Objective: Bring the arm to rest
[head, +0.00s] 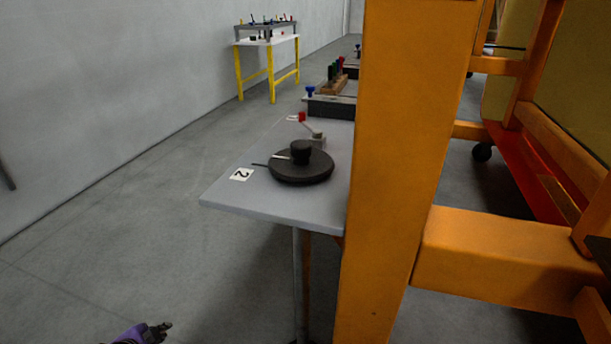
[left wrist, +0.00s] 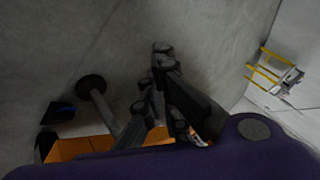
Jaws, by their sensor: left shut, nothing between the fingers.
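My left gripper (head: 160,328) shows at the bottom left of the head view, low over the bare floor and away from the table. It also shows in the left wrist view (left wrist: 163,52), with its dark fingers together and nothing between them. Part of my purple left arm shows beside it in both views. My right gripper is in neither view.
A grey table (head: 230,205) with a black round disc (head: 302,168) stands ahead, its near corner free. A thick orange post (head: 400,150) and orange frame (head: 510,250) block the right. A yellow-legged table (head: 268,62) stands far back. Floor at left is clear.

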